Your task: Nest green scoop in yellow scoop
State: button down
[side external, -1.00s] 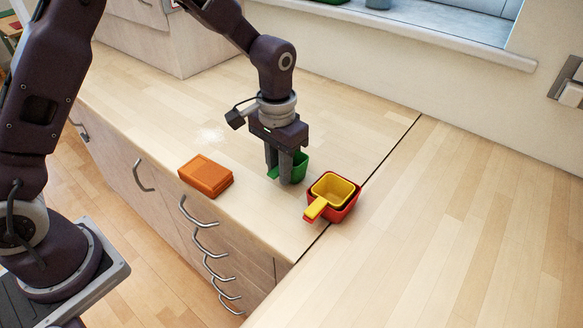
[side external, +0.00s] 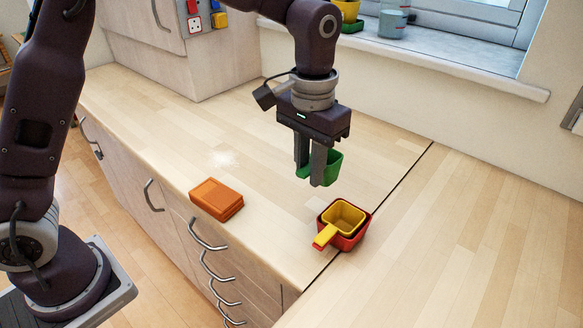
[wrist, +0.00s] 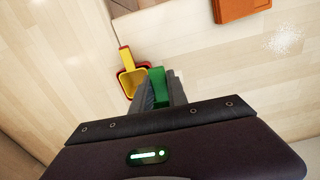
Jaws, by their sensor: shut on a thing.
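The green scoop (side external: 332,165) is held between the fingers of my gripper (side external: 318,178), which is shut on it above the counter. In the wrist view the green scoop (wrist: 158,86) shows between the fingers, partly hidden by them. The yellow scoop (side external: 343,215) sits inside a red scoop (side external: 357,236) on the counter, its handle pointing to the front left. In the wrist view the yellow scoop (wrist: 127,78) lies just left of my gripper (wrist: 162,92). My gripper is behind and a little left of the nested pair in the side view.
An orange block-like box (side external: 216,199) lies on the counter near its front edge, left of the scoops. A dark seam (side external: 390,195) crosses the counter by the red scoop. A window sill (side external: 430,55) with containers is at the back. The counter around is mostly clear.

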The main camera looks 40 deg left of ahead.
send_near(329, 230)
jog(key=shift+f, duration=3.45)
jog(key=c, duration=1.2)
grip_release()
jog(key=shift+c, duration=0.2)
notch_tip(329, 230, up, 7)
